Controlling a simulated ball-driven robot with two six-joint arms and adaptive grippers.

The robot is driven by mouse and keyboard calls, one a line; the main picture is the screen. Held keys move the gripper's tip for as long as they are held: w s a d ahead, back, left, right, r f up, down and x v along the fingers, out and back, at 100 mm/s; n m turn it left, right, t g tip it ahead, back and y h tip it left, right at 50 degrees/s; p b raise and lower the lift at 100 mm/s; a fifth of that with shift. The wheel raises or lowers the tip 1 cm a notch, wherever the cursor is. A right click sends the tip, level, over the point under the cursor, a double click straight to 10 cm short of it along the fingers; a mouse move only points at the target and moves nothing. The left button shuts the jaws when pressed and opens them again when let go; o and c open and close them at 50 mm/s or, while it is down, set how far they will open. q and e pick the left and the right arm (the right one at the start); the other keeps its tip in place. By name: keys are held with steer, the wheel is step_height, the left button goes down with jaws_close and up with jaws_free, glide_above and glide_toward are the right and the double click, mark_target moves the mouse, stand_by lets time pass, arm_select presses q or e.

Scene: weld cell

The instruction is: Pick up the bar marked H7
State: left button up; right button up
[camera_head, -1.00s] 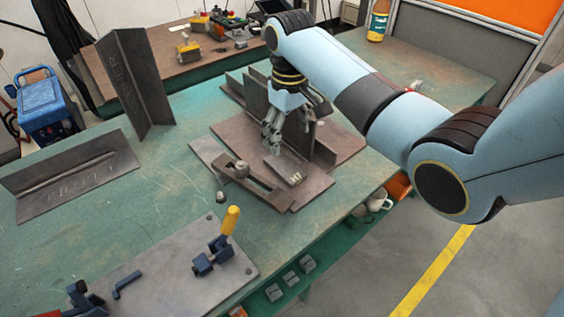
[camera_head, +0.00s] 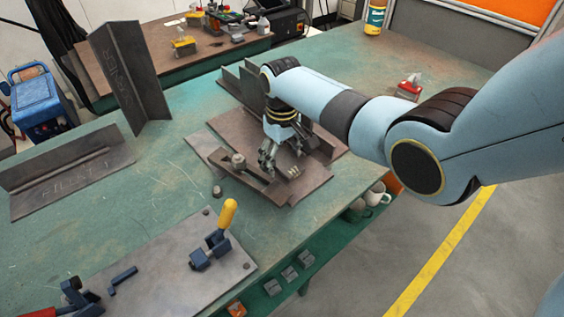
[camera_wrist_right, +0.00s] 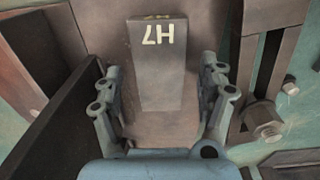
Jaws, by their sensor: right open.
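The bar marked H7 (camera_wrist_right: 160,75) is a dark steel block that shows in the right wrist view, its marking upside down near the top. In the head view its lettered end (camera_head: 294,172) shows among the steel plates, and my gripper hides the rest. My right gripper (camera_head: 281,158) points down over the bar. In the right wrist view the open fingers (camera_wrist_right: 160,85) stand on either side of the bar, with a gap at each side. My left gripper is not in view.
An upright plate wall (camera_wrist_right: 50,125) stands close left of the fingers in the wrist view. A strap with a bolt (camera_wrist_right: 264,121) lies to the right. A toggle clamp with a yellow handle (camera_head: 226,215) stands at front. The green table (camera_head: 110,225) has clear room at left.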

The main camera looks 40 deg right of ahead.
steer(key=shift+c, duration=0.3)
steer(key=shift+r, duration=0.1)
jaws_close()
